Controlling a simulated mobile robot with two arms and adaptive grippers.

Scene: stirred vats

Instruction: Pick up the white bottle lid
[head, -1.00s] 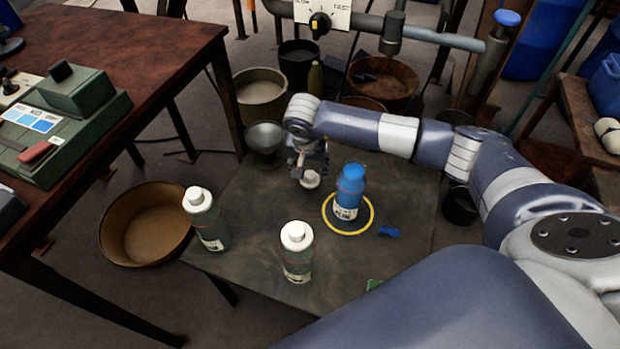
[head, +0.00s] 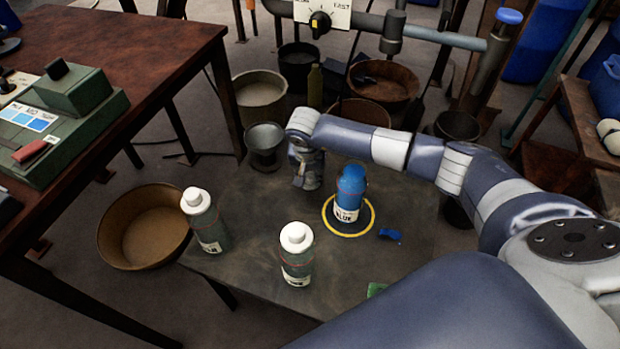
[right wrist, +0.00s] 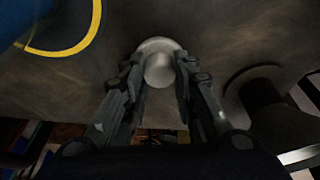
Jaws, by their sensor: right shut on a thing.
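The white bottle lid (right wrist: 158,67) is a small round piece, seen between my fingertips in the right wrist view. My right gripper (head: 307,184) is low over the dark table, left of the blue bottle (head: 349,192), and hides the lid in the head view. In the right wrist view the gripper (right wrist: 159,75) has a finger on each side of the lid and is shut on it. I cannot tell whether the lid still touches the table. My left gripper is not in view.
The blue bottle stands in a yellow ring (head: 372,222). Two white-capped bottles, one at left (head: 205,222) and one at front (head: 297,256), stand on the table (head: 255,265). A blue scrap (head: 390,235) lies right of the ring. A metal cup (head: 265,145) is behind the gripper.

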